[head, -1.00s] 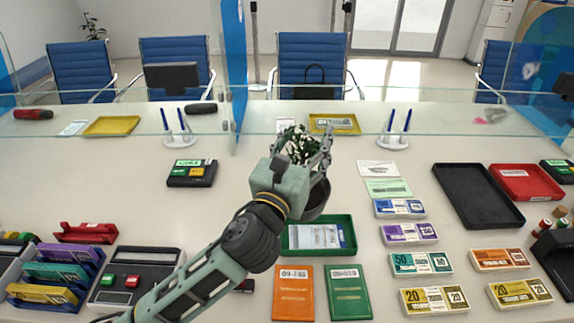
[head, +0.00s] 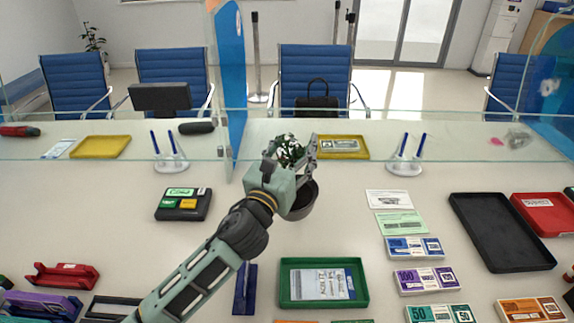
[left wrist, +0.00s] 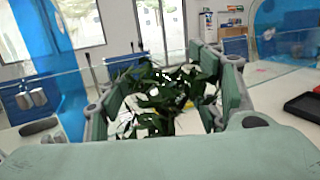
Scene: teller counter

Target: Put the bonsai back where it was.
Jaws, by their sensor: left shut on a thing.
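The bonsai (head: 290,148) has dark green leaves with white flecks and a dark round pot (head: 303,203). My left gripper (head: 291,154) is shut on it, with a finger on each side of the plant. In the head view the bonsai is over the counter's middle, between the glass screen and a green tray (head: 284,290). I cannot tell whether the pot touches the counter. In the left wrist view the leaves (left wrist: 160,95) fill the space between the fingers, and the pot is hidden. My right gripper is not in view.
The glass screen (head: 350,150) crosses the counter just beyond the bonsai, with a blue divider (head: 229,80) to its left. The counter (head: 340,220) is bare right of the pot.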

